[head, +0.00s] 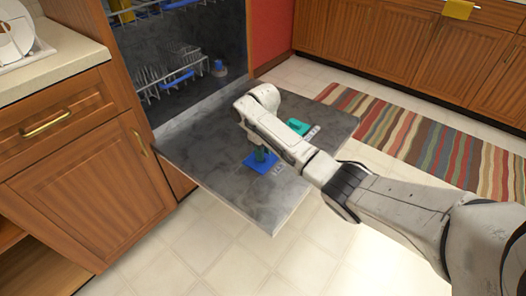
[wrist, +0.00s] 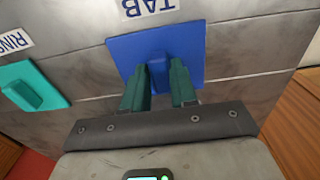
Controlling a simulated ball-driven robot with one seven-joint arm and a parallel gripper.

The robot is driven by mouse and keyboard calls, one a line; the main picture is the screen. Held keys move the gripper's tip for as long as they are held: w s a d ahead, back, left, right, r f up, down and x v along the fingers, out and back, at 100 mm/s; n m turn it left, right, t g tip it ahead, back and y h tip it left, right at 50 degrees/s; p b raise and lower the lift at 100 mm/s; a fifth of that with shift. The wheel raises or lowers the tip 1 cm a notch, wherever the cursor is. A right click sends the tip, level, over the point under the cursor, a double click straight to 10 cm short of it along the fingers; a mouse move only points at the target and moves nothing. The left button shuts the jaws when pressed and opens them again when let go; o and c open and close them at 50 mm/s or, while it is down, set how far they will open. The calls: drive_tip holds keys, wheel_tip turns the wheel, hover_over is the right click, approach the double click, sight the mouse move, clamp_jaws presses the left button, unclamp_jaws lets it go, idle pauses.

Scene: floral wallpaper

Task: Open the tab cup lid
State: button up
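The blue tab cup lid (wrist: 193,42) lies flat on the inner face of the open dishwasher door, beside a printed TAB label (wrist: 148,7). It has a raised blue ridge (wrist: 158,66) in its middle. The lid also shows in the head view (head: 262,168) and looks closed. My gripper (wrist: 160,76) has dark green fingers standing apart, one on each side of the ridge, with small gaps visible. In the head view my gripper (head: 261,154) is over the lid, partly hidden by my arm.
A teal lid (wrist: 38,88) with a RINSE label, partly cut off, sits beside the blue one; it also shows in the head view (head: 297,126). The dishwasher door (head: 200,165) lies lowered. Wooden cabinets (head: 75,190) stand at left. A striped rug (head: 425,145) lies at right.

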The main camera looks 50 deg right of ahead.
clamp_jaws()
drive_tip(key=shift+a+r+p, duration=0.1)
drive_tip(key=shift+a+p, duration=0.1)
drive_tip(key=shift+p, duration=0.1)
drive_tip(key=a+p, duration=0.7)
drive_tip(key=a, duration=0.1)
drive_tip(key=shift+a+r, duration=0.15)
drive_tip(key=shift+a, duration=0.05)
drive_tip(key=shift+a+f+p, duration=0.25)
drive_tip(key=shift+a+p, duration=0.25)
drive_tip(key=shift+a, duration=0.15)
drive_tip(key=shift+o, duration=2.2)
unclamp_jaws()
